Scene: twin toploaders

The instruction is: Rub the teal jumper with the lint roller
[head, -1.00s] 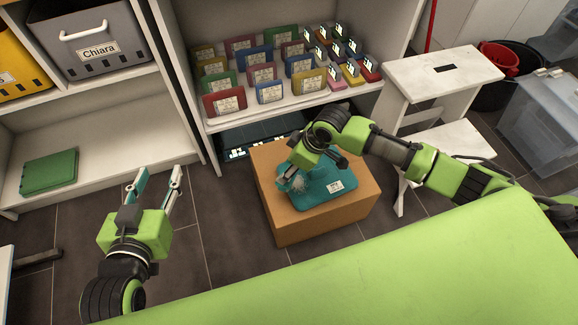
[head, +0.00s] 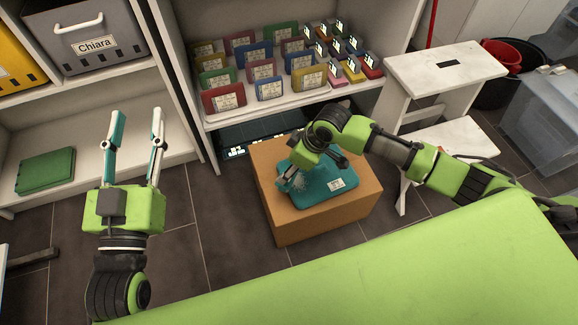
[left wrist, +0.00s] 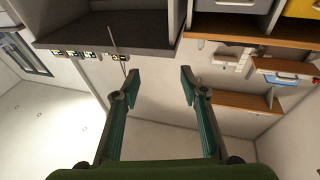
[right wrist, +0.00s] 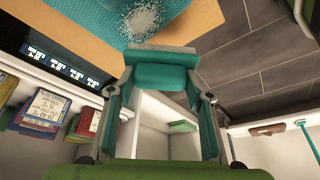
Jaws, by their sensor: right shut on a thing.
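The teal jumper (head: 327,192) lies flat on a cardboard box (head: 330,222), with a white label near its right side. A patch of pale lint shows on it in the right wrist view (right wrist: 145,18). My right gripper (head: 288,182) is low over the jumper's left part and hides some of it. In the right wrist view it is shut on a teal piece with a grey bar, seemingly the lint roller (right wrist: 160,76). Whether the roller touches the cloth I cannot tell. My left gripper (head: 137,114) is open and empty, away to the left.
A white shelf (head: 290,106) with several coloured packs stands behind the box. A white step stool (head: 440,70) is at the right. A green folded item (head: 45,170) lies on the left lower shelf. A green surface (head: 350,270) fills the front.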

